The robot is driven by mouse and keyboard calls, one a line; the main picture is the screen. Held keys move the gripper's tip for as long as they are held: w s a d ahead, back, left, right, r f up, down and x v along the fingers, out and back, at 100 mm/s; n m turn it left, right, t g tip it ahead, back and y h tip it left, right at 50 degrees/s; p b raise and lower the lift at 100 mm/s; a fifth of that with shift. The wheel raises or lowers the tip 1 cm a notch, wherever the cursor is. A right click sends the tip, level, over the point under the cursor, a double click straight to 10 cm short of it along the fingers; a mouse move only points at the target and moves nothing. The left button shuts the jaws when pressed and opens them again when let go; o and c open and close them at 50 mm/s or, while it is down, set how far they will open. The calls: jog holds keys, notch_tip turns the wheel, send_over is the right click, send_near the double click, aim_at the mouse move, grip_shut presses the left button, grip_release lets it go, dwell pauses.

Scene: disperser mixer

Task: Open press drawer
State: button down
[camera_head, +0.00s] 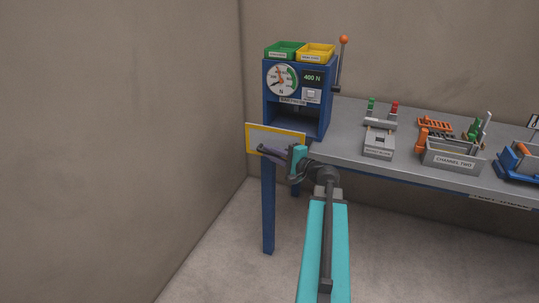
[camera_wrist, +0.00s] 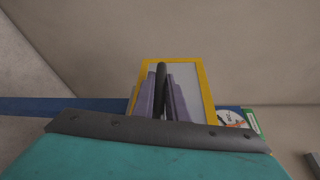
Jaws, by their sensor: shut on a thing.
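The blue press (camera_head: 297,92) stands at the left end of the grey bench, with a round dial and a display reading 400 N on its face. A pale panel with a yellow frame (camera_head: 304,134) is at the press's lower front; it also fills the middle of the wrist view (camera_wrist: 204,92). A dark bar handle (camera_wrist: 161,78) stands out in front of the panel. My gripper (camera_head: 270,154) is at the panel's lower part, its two fingers on either side of the handle in the wrist view (camera_wrist: 162,98), shut on it. How far the drawer is out is hard to tell.
Green (camera_head: 284,49) and yellow (camera_head: 316,53) trays sit on the press, beside an orange-knobbed lever (camera_head: 342,62). A grey fixture (camera_head: 379,140), a CHANNEL TWO bin (camera_head: 452,157) and a blue device (camera_head: 518,163) stand on the bench (camera_head: 340,150). The floor at left is free.

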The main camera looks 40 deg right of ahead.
dwell(0.3)
jog(key=c, duration=1.8)
grip_release()
jog(key=shift+o, duration=0.2)
jog(key=shift+s, duration=0.15)
jog(key=s+r, duration=0.1)
jog(key=s, duration=0.7)
jog(key=shift+s+d+p, duration=0.2)
jog(key=shift+d+p, duration=0.2)
jog(key=shift+p, duration=0.05)
jog(key=shift+s+p, duration=0.2)
jog(key=shift+p, duration=0.4)
jog(key=s+p, duration=0.2)
jog(key=p, duration=0.4)
jog(key=shift+r+p, duration=0.1)
jog(key=shift+p, duration=0.2)
jog(key=shift+s+d+p, duration=0.15)
jog(key=shift+s+p, duration=1.2)
jog(key=shift+p, duration=0.05)
